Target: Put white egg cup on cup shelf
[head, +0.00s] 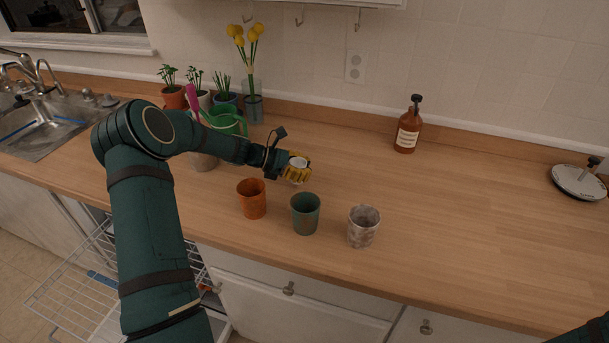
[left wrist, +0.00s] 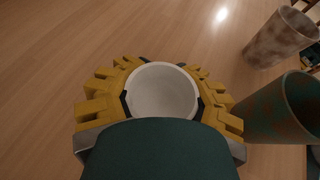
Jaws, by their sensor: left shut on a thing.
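The white egg cup (left wrist: 162,90) is between the yellow fingers of my left gripper (left wrist: 160,100) in the left wrist view, with its round opening facing the camera. In the head view my left gripper (head: 298,169) is shut on the egg cup (head: 297,162) over the counter, just behind the cups. I cannot tell whether the egg cup touches the counter. My right gripper is not in view; only a bit of my right arm shows at the lower right corner. The hooks under the wall cabinet show, but I cannot make out a cup shelf.
An orange cup (head: 252,199), a green cup (head: 305,214) and a mottled grey mug (head: 362,227) stand near the counter's front edge. Potted plants, a green watering can (head: 228,121) and a flower vase (head: 253,103) stand behind my left arm. A brown bottle (head: 407,131) stands at the back. The right counter is mostly clear.

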